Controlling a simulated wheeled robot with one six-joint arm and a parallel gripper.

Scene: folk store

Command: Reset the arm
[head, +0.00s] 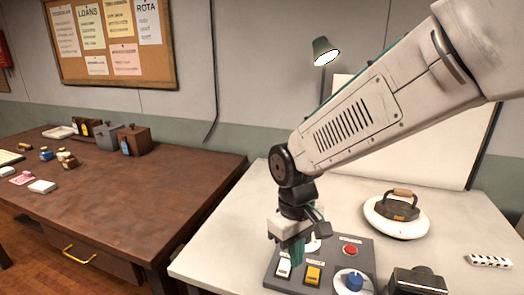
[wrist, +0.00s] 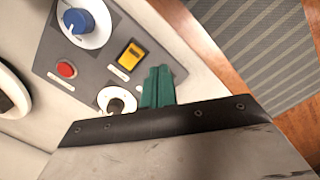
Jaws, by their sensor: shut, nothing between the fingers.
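My gripper (head: 296,250) points down just above a grey control panel (head: 328,243) on the white table in the head view. Its green fingers are shut together with nothing between them. They also show in the wrist view (wrist: 158,84), over the edge of the panel (wrist: 100,50). Close by on the panel are a yellow switch (head: 313,275), a white switch (head: 283,267), a red button (head: 350,250) and a blue knob (head: 354,281). A dark knob on a white dial (wrist: 116,104) lies beside the fingers in the wrist view. I cannot tell whether the fingers touch the panel.
An old iron (head: 397,206) rests on a round white stand (head: 396,226) to the right. A dark boxy object (head: 417,281) stands at the front, and a striped block (head: 489,260) lies far right. A lamp (head: 324,51) rises behind. A brown desk (head: 150,190) stands left.

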